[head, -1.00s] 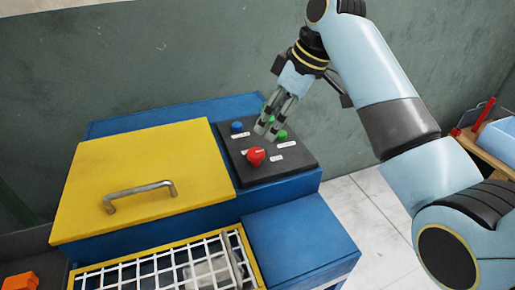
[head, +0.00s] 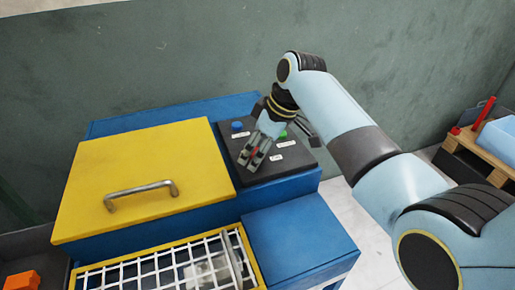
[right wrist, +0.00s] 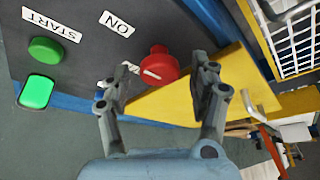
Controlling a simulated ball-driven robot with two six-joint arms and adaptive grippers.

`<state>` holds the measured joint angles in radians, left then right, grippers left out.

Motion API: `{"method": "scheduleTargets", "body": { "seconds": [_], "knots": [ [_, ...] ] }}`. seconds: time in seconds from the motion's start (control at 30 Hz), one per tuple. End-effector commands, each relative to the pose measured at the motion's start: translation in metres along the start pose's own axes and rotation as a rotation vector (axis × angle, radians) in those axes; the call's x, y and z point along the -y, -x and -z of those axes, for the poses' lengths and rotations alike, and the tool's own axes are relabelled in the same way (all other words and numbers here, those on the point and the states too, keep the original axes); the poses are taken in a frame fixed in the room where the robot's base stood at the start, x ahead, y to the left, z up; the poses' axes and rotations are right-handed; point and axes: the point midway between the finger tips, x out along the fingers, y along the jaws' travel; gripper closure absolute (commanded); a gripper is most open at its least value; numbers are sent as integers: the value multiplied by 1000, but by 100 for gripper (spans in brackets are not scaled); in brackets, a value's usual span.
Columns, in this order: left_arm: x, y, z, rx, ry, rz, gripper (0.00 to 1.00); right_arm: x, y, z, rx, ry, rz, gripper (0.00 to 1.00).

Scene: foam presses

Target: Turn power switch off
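The red rotary power switch (right wrist: 158,66) with a white pointer line sits on the black control panel (right wrist: 80,70). An ON label (right wrist: 116,24) is beside it; another label is partly hidden by a finger. My right gripper (right wrist: 163,84) is open, its two fingers on either side of the switch in the right wrist view, with gaps showing. In the head view my right gripper (head: 250,160) is down over the front left of the panel and hides most of the switch. My left gripper is not in view.
A blue button (head: 237,127) and a green button (head: 283,135) are on the panel; a START label (right wrist: 52,25) is beside green buttons in the wrist view. A yellow lid (head: 135,165) with a metal handle (head: 140,191) is to the left. A white grid (head: 165,270) lies in front.

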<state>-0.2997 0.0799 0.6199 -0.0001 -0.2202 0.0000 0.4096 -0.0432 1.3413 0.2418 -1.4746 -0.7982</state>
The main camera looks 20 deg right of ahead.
Motion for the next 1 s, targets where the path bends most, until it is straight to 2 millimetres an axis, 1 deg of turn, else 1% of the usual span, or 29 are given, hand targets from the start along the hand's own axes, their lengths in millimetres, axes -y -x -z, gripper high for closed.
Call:
{"method": "scheduleTargets", "body": {
  "seconds": [0.03,0.07,0.3,0.4,0.73,1.0],
  "knots": [
    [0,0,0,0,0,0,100,0,0,0,0,0,0,46],
    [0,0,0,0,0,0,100,0,0,0,0,0,0,50],
    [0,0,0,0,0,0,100,0,0,0,1,-1,0,81],
    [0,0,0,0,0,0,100,0,0,0,1,-1,0,93],
    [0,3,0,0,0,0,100,-1,1,-1,2,48,22,93],
    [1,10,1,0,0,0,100,-2,1,0,2,214,91,93]
  ]
}}
